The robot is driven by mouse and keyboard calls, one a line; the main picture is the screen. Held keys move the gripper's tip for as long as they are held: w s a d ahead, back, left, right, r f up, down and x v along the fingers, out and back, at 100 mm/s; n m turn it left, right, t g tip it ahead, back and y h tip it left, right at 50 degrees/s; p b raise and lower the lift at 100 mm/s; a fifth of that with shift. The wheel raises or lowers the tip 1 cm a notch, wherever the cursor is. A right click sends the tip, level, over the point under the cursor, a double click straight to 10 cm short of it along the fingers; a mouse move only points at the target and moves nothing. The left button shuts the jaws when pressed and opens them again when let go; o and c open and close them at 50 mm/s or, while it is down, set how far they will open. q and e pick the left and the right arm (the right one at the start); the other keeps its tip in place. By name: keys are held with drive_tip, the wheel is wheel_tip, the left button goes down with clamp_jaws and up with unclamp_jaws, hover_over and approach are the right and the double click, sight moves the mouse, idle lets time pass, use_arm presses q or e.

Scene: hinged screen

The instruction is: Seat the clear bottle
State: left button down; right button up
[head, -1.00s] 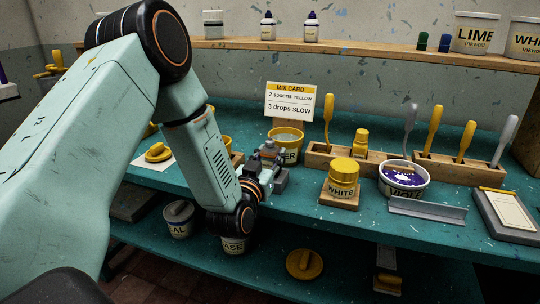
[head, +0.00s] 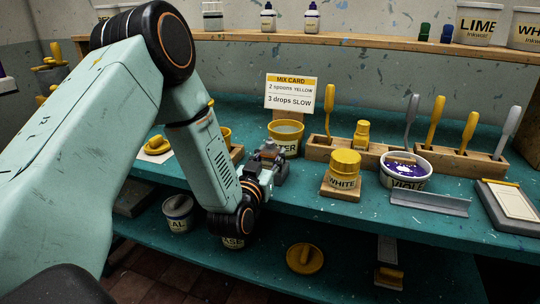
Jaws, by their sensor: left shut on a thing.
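My left gripper (head: 264,168) is shut over the front part of the teal bench, just in front of the tub marked "...TER" (head: 286,135). A small greyish piece (head: 269,149) shows at its jaws. It looks like the top of the clear bottle, but most of it is hidden by the fingers. The mix card (head: 291,92) stands behind the tub. My right gripper is not in view.
A clipboard (head: 513,204) lies at the far right. Bare bench lies between gripper and white jar. A lower shelf holds a yellow lid (head: 304,258).

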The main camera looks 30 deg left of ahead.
sight(270, 138)
use_arm(q)
drive_tip(key=shift+f+b, duration=0.45)
drive_tip(key=shift+f, duration=0.2)
drive_tip(key=c, duration=0.8)
unclamp_jaws()
drive_tip(key=shift+o, duration=0.2)
wheel_tip(270, 138, up, 10)
drive_tip(key=shift+r, duration=0.1)
idle(0.3)
